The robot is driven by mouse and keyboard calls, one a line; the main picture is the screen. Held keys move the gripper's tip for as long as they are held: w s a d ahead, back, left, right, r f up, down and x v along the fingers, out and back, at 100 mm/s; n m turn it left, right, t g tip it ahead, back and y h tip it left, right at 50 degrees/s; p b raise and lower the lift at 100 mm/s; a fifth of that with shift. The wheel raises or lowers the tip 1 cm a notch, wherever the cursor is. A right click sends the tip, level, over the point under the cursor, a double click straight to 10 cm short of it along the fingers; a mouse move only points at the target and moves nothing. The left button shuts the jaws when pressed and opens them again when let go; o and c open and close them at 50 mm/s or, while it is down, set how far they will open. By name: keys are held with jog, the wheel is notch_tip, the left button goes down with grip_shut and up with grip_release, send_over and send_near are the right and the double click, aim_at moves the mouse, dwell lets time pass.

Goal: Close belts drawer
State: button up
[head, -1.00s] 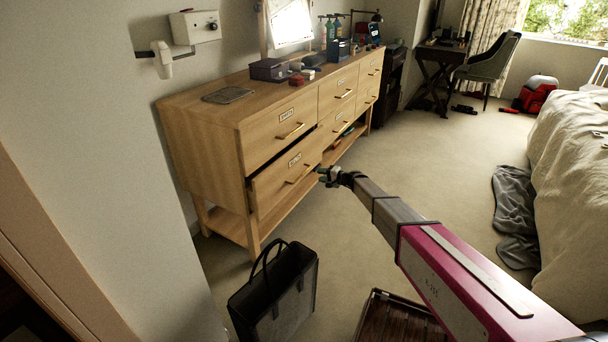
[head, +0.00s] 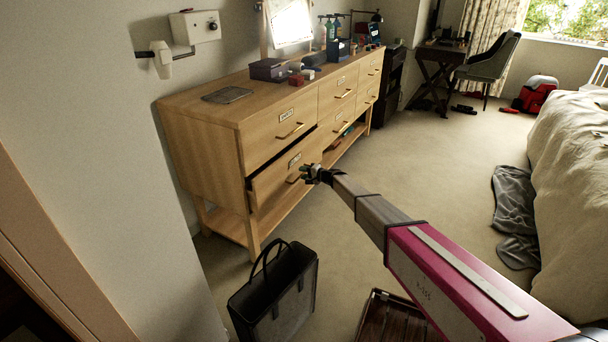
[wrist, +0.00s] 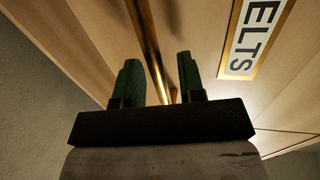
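The belts drawer (head: 268,188) is the lower left drawer of the wooden dresser. It stands partly open, with a dark gap above its front. Its label, ending in "ELTS" (wrist: 250,38), shows in the wrist view. Its brass handle (wrist: 147,40) runs down the wrist view between the two green fingers of my gripper (wrist: 158,82). The fingers are apart, with no clear contact on the handle. In the head view, my gripper (head: 312,174) is at the drawer front, near the handle's right end, and hides part of it.
A black handbag (head: 275,292) stands on the floor before the dresser (head: 200,150). A dark brown slatted object (head: 395,318) lies beneath my arm. Grey cloth (head: 512,210) lies beside the bed (head: 575,170). The carpet between dresser and bed is mostly clear.

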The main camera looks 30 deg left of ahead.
aim_at(296, 170)
grip_shut()
jog(key=shift+r+x, duration=0.2)
jog(key=shift+x, duration=0.9)
jog(key=shift+r+x, duration=0.25)
jog(key=shift+x, duration=0.8)
jog(key=shift+a, duration=0.15)
grip_release()
jog(key=w+v, duration=0.1)
jog(key=v, duration=0.9)
jog(key=shift+s+d, duration=0.3)
jog(key=shift+s, duration=0.2)
